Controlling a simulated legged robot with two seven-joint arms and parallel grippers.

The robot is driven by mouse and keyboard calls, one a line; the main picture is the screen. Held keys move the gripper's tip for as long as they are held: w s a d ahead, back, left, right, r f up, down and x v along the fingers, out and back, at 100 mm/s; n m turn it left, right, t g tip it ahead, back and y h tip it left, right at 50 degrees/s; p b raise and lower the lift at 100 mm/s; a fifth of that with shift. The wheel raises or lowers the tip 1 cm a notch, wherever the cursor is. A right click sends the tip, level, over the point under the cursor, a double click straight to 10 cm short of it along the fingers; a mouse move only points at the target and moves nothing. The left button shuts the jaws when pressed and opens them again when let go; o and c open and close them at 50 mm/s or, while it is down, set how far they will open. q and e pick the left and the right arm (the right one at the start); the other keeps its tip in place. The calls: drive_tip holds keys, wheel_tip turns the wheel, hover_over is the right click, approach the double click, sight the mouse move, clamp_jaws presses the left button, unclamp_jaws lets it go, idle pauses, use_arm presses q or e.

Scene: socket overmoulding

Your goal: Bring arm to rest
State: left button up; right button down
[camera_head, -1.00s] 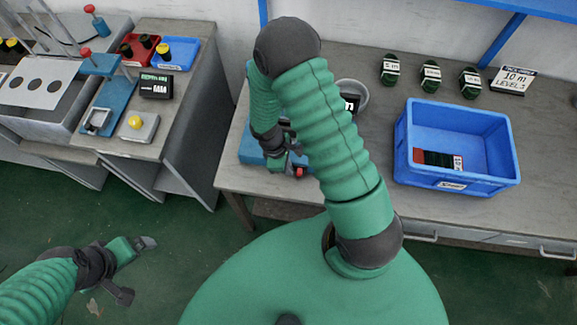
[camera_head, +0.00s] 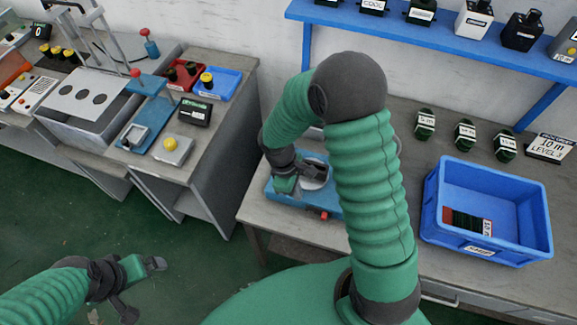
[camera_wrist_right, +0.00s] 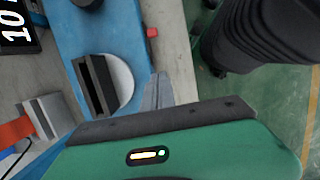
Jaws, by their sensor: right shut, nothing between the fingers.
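My right arm reaches over the right-hand bench in the head view. Its gripper (camera_head: 287,186) is above the blue fixture (camera_head: 335,206), beside a white disc bearing a dark slotted block. In the right wrist view the gripper's fingers (camera_wrist_right: 158,91) are together with nothing between them. They appear beside the white disc (camera_wrist_right: 121,82) and the slotted block (camera_wrist_right: 96,86), which stays on the blue fixture. My left gripper (camera_head: 153,264) hangs over the green floor at the lower left of the head view, away from both benches; its finger gap is too small to judge.
A blue bin (camera_head: 435,208) with dark and red pieces stands on the right-hand bench. Several dark green coils and a sign (camera_head: 549,147) stand behind it. A blue shelf (camera_head: 440,38) runs above. The left bench (camera_head: 205,150) holds fixtures and trays. Floor between the benches is clear.

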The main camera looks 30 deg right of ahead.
drive_tip(key=s+a+r+m+t+y, duration=0.1)
drive_tip(key=a+r+m+t, duration=0.1)
drive_tip(key=r+m, duration=0.2)
drive_tip(key=s+a+r+m+t, duration=0.2)
drive_tip(key=a+r+m, duration=0.1)
drive_tip(key=r, duration=0.3)
drive_tip(key=shift+s+a+r+m+t+y, duration=0.15)
drive_tip(key=shift+s+r+m+t+y, duration=0.1)
drive_tip(key=shift+m+t+y, duration=0.2)
drive_tip(key=shift+s, duration=0.2)
drive_tip(key=shift+w, duration=0.1)
